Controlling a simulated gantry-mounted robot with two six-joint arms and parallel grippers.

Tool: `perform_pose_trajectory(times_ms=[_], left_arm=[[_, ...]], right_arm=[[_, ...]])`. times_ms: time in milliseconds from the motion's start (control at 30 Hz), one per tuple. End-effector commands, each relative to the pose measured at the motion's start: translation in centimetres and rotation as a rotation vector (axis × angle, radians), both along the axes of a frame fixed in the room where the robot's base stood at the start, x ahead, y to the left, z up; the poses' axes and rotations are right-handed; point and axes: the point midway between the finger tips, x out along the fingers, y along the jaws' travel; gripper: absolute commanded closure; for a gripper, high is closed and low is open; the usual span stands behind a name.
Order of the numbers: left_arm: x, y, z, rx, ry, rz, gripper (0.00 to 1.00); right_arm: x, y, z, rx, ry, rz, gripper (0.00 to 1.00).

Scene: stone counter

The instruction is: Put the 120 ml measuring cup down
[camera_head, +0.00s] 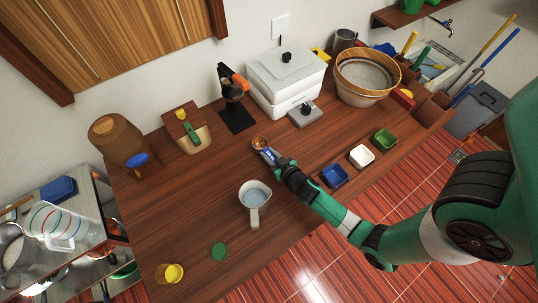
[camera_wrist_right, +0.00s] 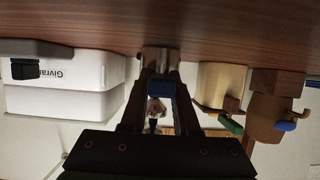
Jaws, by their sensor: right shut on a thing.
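A small copper-coloured measuring cup (camera_head: 259,143) is near the middle of the brown wooden counter, in front of the black stand. My right gripper (camera_head: 269,155) is shut on it from the lower right side, low over the counter. In the right wrist view, the gripper (camera_wrist_right: 160,75) is close to the counter surface, with a blue piece between the fingers. The cup is mostly hidden there, and I cannot tell whether it touches the counter. My left gripper is not in view.
A pitcher (camera_head: 254,207) with pale liquid stands in front of the gripper. Blue (camera_head: 334,176), white (camera_head: 361,156) and green (camera_head: 385,139) dishes line the right. A black stand (camera_head: 236,115) and white box (camera_head: 286,78) are behind. The counter's left middle is clear.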

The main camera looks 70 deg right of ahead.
Motion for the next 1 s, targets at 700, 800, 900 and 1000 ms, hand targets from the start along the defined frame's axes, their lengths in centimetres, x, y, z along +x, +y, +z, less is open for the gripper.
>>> perform_pose_trajectory(times_ms=[700,800,900,1000], left_arm=[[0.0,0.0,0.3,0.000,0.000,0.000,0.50],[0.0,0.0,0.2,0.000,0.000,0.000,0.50],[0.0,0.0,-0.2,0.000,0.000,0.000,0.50],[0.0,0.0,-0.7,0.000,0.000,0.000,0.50]], right_arm=[[-1.9,1.4,1.0,0.000,0.002,0.002,0.41],[-3.7,2.8,1.8,-0.001,0.003,0.003,0.41],[-5.6,4.2,2.7,-0.002,0.002,0.004,0.41],[-7.2,5.3,3.4,-0.001,0.002,0.004,0.41]])
